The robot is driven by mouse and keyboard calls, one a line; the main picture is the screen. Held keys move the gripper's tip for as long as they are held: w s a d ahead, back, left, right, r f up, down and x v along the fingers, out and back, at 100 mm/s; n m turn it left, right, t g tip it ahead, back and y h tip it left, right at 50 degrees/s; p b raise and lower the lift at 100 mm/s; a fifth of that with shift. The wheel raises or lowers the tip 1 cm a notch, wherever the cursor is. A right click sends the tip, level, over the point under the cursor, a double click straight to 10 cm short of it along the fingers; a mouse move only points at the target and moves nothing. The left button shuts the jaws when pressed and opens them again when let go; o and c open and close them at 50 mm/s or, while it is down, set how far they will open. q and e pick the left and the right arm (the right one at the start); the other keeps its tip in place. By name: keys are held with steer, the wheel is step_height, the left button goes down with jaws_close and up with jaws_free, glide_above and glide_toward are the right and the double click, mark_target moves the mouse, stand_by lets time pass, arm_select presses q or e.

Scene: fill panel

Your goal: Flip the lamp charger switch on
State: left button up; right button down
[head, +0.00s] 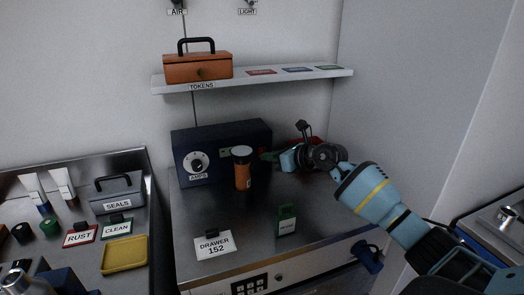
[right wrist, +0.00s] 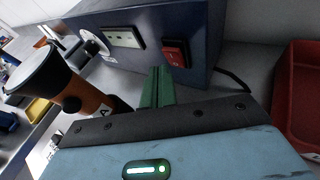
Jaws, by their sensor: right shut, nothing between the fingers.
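The charger is a dark blue box (head: 222,138) with an AMPS dial on its front, against the back wall. In the right wrist view its red rocker switch (right wrist: 175,53) is on the front face, right of a pale meter panel (right wrist: 122,37). I cannot tell which way the rocker is tipped. An orange and black lamp (head: 242,170) stands upright before the box. My right gripper (head: 268,157) is at the box's right front. Its green fingers (right wrist: 157,88) are shut and empty, just below and left of the switch; contact is unclear. My left gripper is out of view.
A red bin (right wrist: 300,95) is right of the box. A green tag (head: 286,220) and a DRAWER 152 card (head: 214,245) are on the front worktop. A shelf (head: 290,79) with an orange toolbox (head: 198,67) hangs above. The middle worktop is mostly clear.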

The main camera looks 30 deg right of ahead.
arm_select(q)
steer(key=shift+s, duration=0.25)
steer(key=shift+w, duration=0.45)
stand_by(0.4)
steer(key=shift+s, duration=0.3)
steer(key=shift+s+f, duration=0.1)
arm_select(e)
steer(key=shift+w, duration=0.1)
steer(key=shift+w+d, duration=0.1)
steer(key=shift+w, duration=0.2)
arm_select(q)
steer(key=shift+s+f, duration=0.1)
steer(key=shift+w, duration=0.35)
arm_select(e)
steer(key=shift+w+r, duration=0.1)
steer(key=shift+w, duration=0.1)
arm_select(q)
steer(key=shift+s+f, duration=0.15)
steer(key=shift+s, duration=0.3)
arm_select(e)
steer(key=shift+w, duration=0.15)
